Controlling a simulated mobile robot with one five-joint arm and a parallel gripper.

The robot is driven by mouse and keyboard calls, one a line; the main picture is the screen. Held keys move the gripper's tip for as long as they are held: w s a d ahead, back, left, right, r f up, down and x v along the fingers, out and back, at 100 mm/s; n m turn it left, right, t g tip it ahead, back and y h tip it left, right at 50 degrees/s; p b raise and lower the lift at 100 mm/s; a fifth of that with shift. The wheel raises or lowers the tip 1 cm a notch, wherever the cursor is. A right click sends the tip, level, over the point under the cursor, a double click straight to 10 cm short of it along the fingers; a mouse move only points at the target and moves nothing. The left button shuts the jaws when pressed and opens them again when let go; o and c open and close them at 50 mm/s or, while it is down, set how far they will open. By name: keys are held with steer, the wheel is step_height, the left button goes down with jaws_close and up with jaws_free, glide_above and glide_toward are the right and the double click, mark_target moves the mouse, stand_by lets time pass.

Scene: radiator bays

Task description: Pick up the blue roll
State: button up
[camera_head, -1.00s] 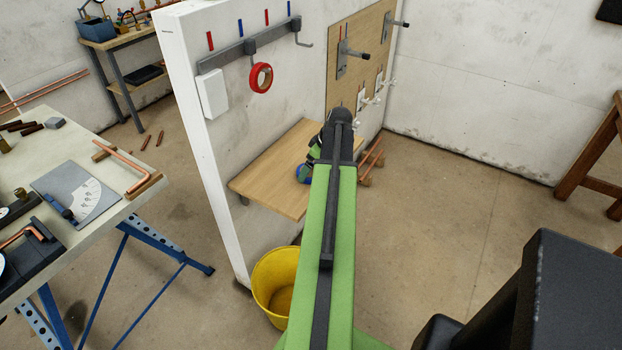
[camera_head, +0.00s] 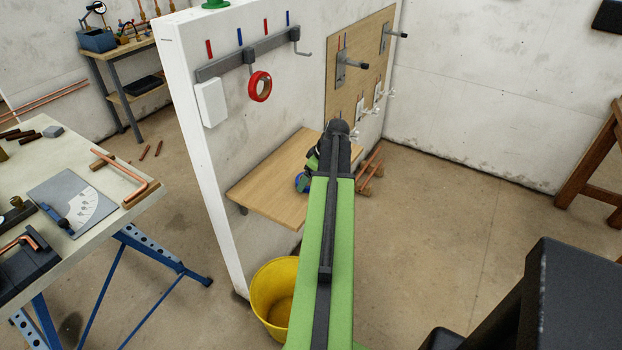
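The blue roll (camera_head: 302,183) is at the wooden shelf (camera_head: 262,190) on the white partition wall. Only a small blue patch of it shows, at the left of my arm's end. My gripper (camera_head: 310,172) is down at the roll, close against it or overlapping it in this view. My green and black arm hides most of the gripper, and its fingertips cannot be made out. I cannot tell whether it grips the roll or whether they touch.
A red roll (camera_head: 260,86) hangs from a hook on the rail (camera_head: 245,55) above the shelf. A yellow bucket (camera_head: 273,295) stands on the floor below. A workbench (camera_head: 90,215) with copper pipe is at left.

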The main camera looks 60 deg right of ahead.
steer(key=p+v, duration=0.2)
steer(key=w+p+v, duration=0.1)
steer(key=p+v, duration=0.2)
steer(key=shift+d+r, duration=0.15)
steer(key=shift+r, duration=0.25)
steer(key=s+d+r+p, duration=0.3)
steer(key=s+r+p, duration=0.2)
steer(key=s, duration=0.5)
steer(key=shift+r+p, duration=0.25)
steer(key=shift+p, duration=0.1)
steer(key=shift+s+d, duration=0.1)
steer(key=shift+s, duration=0.05)
